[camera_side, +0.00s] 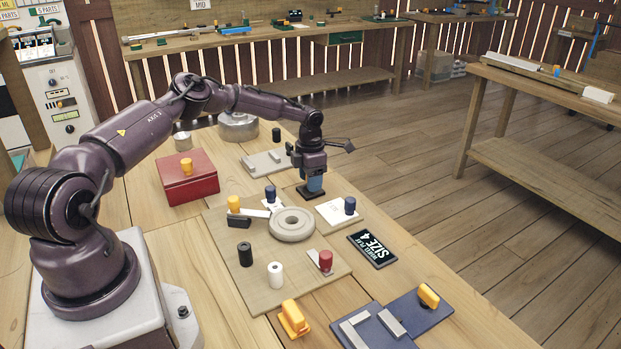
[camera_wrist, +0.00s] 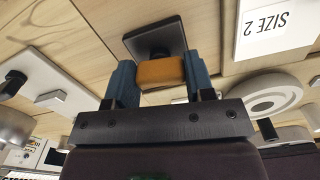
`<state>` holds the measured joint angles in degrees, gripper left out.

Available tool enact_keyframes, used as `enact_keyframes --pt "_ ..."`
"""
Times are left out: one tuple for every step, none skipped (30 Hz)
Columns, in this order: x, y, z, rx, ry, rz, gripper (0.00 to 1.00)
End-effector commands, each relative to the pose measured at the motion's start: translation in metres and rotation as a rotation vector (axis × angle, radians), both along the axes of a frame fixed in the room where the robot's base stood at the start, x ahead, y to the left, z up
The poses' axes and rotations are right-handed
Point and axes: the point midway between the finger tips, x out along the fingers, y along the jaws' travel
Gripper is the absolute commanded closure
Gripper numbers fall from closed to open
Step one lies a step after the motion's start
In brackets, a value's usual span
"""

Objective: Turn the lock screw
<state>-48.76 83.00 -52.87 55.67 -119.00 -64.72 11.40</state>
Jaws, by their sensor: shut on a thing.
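My gripper (camera_side: 314,186) points down at the far side of the table, its blue fingers just over a black square plate (camera_side: 308,195). In the wrist view my gripper (camera_wrist: 161,76) is shut on an orange block (camera_wrist: 162,72), one finger at each side. The black square plate (camera_wrist: 155,36) shows just beyond the block. I cannot tell whether the plate rests on the table or how the block is joined to it. No part can be clearly picked out as the lock screw; the fingers hide the orange block in the side view.
A board (camera_side: 264,277) bears a grey ring (camera_side: 292,225) and several coloured knobs. A white card (camera_side: 333,212) with a blue knob lies near my gripper. A red box (camera_side: 187,180) stands at left, a blue tray (camera_side: 420,317) at front. Bare wood lies around the black plate.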

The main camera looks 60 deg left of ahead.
Motion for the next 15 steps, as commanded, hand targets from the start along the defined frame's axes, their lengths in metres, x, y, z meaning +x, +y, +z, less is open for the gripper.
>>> enact_keyframes --pt "-0.0011 -0.0003 0.0005 -0.002 0.005 -0.03 0.75" --pt "-0.0011 -0.0003 0.0006 -0.002 0.005 -0.048 0.75" --pt "-0.0011 -0.0003 0.0006 -0.002 0.005 -0.072 0.75" --pt "-0.0011 -0.0003 0.0006 -0.002 0.005 -0.087 0.75" --pt "-0.0011 -0.0002 0.0007 -0.002 0.005 -0.102 0.75" --pt "-0.0012 -0.0002 0.0007 -0.002 0.006 -0.119 0.75" --pt "-0.0011 -0.0001 0.0007 -0.002 0.006 -0.132 0.75" --pt "-0.0011 -0.0001 0.0007 -0.001 0.006 -0.142 0.75" --pt "-0.0012 -0.0001 0.0008 -0.001 0.006 -0.156 0.75" --pt "-0.0012 0.0 0.0007 -0.001 0.006 -0.165 0.75" --pt "-0.0012 0.0 0.0007 -0.001 0.006 -0.172 0.75" --pt "-0.0013 0.0 0.0008 -0.001 0.006 -0.18 0.75" --pt "-0.0013 0.0 0.0007 -0.001 0.006 -0.186 0.75" --pt "-0.0013 0.0001 0.0007 -0.001 0.006 -0.191 0.75" --pt "-0.0013 0.0001 0.0007 -0.001 0.006 -0.195 0.75"
